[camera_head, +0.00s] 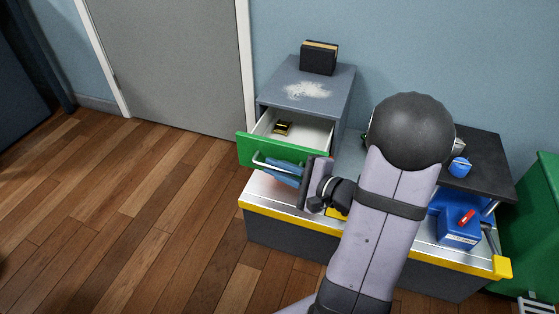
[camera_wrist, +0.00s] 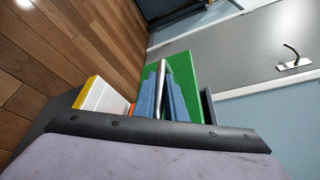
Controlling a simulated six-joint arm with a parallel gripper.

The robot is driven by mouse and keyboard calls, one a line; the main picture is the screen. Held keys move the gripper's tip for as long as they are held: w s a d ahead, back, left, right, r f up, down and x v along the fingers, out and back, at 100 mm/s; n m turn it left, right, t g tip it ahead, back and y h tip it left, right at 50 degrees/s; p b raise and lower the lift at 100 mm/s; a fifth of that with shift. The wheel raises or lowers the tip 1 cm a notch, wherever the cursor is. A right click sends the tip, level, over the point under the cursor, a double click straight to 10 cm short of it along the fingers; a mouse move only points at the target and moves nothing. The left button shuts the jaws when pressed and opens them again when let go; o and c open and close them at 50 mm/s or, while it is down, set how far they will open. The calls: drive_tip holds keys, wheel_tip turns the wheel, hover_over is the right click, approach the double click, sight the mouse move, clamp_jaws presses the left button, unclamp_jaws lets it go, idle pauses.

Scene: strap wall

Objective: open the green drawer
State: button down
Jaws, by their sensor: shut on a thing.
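The green drawer (camera_head: 283,150) is pulled out of a grey cabinet (camera_head: 305,88). Its white inside shows, with a small gold and black thing (camera_head: 283,127) lying in it. A silver bar handle (camera_head: 262,161) runs across the green front. My gripper (camera_head: 285,172) is at the right part of this handle, its blue fingers in front of the drawer. In the wrist view the fingers (camera_wrist: 162,95) are shut around the handle (camera_wrist: 164,74), with the green front (camera_wrist: 186,67) behind. My arm hides part of the bench to the right.
A black box (camera_head: 319,57) stands on the cabinet. The white bench top with a yellow edge (camera_head: 295,218) lies below the drawer. A blue box (camera_head: 459,228) with a red thing and a blue cup (camera_head: 460,167) are on the right. The wooden floor (camera_head: 150,200) is clear.

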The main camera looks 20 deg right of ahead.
drive_tip(key=c, duration=2.1)
unclamp_jaws()
drive_tip(key=shift+s+d, duration=0.1)
drive_tip(key=shift+s+d+r+p, duration=0.25)
drive_tip(key=shift+s+d+p, duration=0.1)
drive_tip(key=shift+s, duration=0.2)
drive_tip(key=shift+p+v, duration=0.85)
drive_tip(key=shift+v, duration=2)
